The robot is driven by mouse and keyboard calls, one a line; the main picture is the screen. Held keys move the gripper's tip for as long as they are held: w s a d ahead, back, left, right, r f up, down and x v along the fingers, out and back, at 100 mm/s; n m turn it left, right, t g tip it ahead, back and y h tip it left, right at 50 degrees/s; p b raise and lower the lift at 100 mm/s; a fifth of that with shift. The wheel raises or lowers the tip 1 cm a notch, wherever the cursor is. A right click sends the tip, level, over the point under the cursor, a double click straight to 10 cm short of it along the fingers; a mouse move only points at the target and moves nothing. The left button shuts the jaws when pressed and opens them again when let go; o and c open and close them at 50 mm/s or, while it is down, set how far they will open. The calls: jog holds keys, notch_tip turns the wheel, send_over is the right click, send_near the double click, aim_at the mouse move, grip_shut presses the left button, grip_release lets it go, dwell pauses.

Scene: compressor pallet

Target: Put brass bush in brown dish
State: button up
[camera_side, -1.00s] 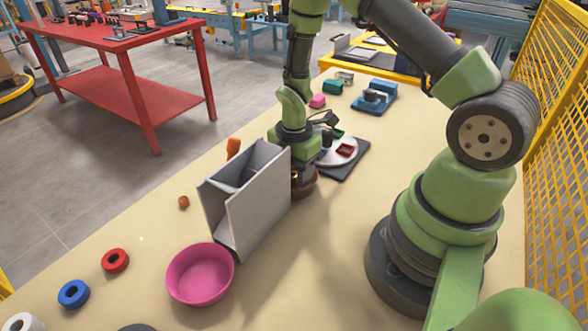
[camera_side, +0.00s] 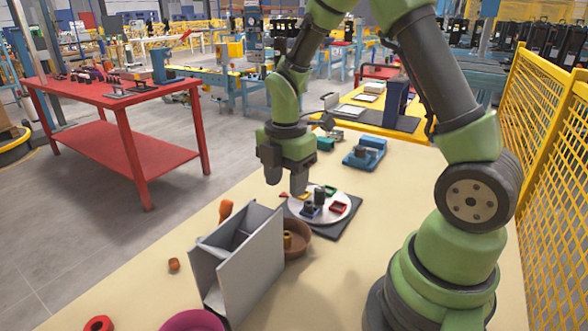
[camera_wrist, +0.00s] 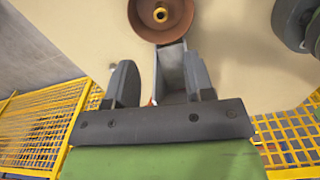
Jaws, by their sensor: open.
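The brass bush (camera_side: 288,240) stands inside the brown dish (camera_side: 304,251), which sits on the table just behind the grey divided box. In the wrist view the brass bush (camera_wrist: 160,14) shows as a small ring near the middle of the brown dish (camera_wrist: 138,27), at the top edge of the picture. My gripper (camera_side: 285,180) is open and empty, pointing down, raised above the dish and clear of it. Its two spread fingers show in the wrist view (camera_wrist: 161,82), with nothing held between them. The near part of the dish is hidden by the box in the side view.
The grey box (camera_side: 255,262) stands close beside the dish. A round white plate with small coloured trays (camera_side: 327,207) lies on a dark base behind it. A pink bowl (camera_side: 192,321), a red ring (camera_side: 98,324) and an orange-handled object (camera_side: 226,210) are nearby.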

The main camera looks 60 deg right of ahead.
jog(key=s+a+r+m+t+y, duration=0.1)
jog(key=s+a+r+m+t, duration=0.2)
jog(key=s+r+m, duration=0.4)
jog(key=s+a+r+m+t+y, duration=0.1)
jog(key=s+a+r+m+t, duration=0.3)
jog(key=r+m, duration=0.6)
jog(key=s+a+m, duration=0.1)
jog(key=s+m, duration=0.1)
jog(key=m, duration=0.1)
jog(key=shift+s+a+m, duration=0.2)
jog(key=shift+s+m, duration=0.15)
jog(key=shift+m, duration=0.05)
